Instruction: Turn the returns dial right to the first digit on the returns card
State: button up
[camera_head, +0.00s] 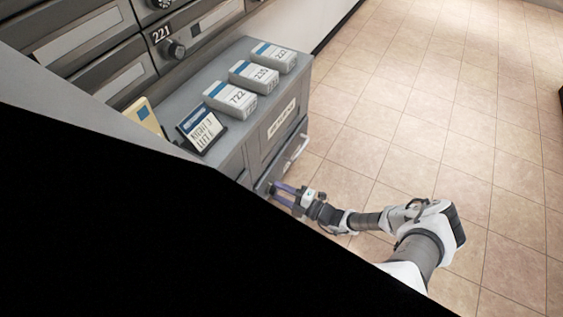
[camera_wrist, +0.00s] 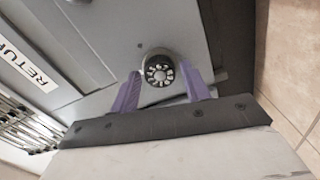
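The returns dial (camera_wrist: 160,70) is a round dark knob with a pale ringed face on the grey cabinet front in the wrist view. My gripper (camera_wrist: 161,84) has its two purple fingers on either side of the dial, with small gaps that look open. Its fingers also show in the head view (camera_head: 284,190), low at the cabinet front, where the dial is hidden. The returns card (camera_head: 201,131) stands tilted on the cabinet top. Its upper line seems to read "RIGHT 3"; the lower line is hard to read. The dial's digits are too small to read.
The grey cabinet (camera_head: 222,80) carries several white numbered boxes (camera_head: 254,76) and a yellow item (camera_head: 144,115). A metal handle (camera_head: 291,156) sticks out near my gripper. Mailboxes with a dial (camera_head: 171,48) stand behind. The tiled floor (camera_head: 400,110) at right is clear.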

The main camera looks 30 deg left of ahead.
jog(key=shift+o, duration=0.8)
jog(key=d+p, duration=0.2)
jog(key=d, duration=1.1)
jog(key=shift+w+d, duration=0.35)
jog(key=shift+d, duration=0.05)
jog(key=shift+r, duration=0.1)
